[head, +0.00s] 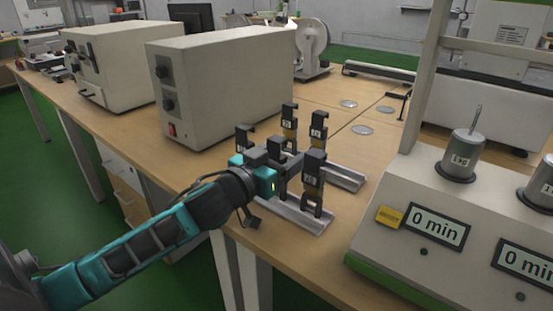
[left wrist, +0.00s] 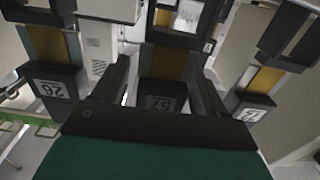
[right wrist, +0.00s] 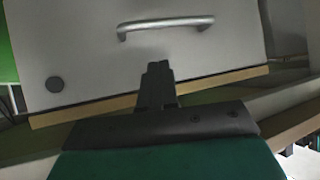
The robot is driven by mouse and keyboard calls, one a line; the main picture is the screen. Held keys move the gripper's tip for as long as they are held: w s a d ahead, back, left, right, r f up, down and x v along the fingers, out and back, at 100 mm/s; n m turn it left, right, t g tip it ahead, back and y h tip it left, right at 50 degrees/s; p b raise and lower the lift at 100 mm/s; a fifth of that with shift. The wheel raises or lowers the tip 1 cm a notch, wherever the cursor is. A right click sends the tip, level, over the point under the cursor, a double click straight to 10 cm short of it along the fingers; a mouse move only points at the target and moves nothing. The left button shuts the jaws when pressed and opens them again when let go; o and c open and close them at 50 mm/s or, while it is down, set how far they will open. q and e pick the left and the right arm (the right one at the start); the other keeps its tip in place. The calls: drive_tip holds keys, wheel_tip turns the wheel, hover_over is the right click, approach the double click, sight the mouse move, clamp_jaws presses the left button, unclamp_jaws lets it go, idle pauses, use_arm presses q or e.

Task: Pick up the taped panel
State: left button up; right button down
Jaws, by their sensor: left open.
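Several upright specimens with black clamps and brown-yellow strips stand on metal rails on the bench; one is the front specimen (head: 313,180). I cannot tell from the head view which is the taped panel. My left gripper (head: 284,160) reaches in among them from the left. In the left wrist view its open fingers (left wrist: 161,82) stand either side of a middle specimen with a brown strip (left wrist: 168,62) and a black numbered lower clamp (left wrist: 161,95). No firm contact shows. My right gripper (right wrist: 157,82) is shut and empty in front of a drawer front.
Neighbouring specimens stand close on the left (left wrist: 48,75) and right (left wrist: 262,85) of my left fingers. A beige box instrument (head: 225,85) stands behind left. A timer console (head: 450,220) with weights stands at right. A drawer handle (right wrist: 165,25) is ahead of my right gripper.

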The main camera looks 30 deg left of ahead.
use_arm(q)
drive_tip(key=c, duration=1.1)
wheel_tip(320, 180, up, 20)
drive_tip(key=p, duration=0.7)
drive_tip(key=shift+p, duration=0.35)
drive_tip(key=shift+c, duration=0.2)
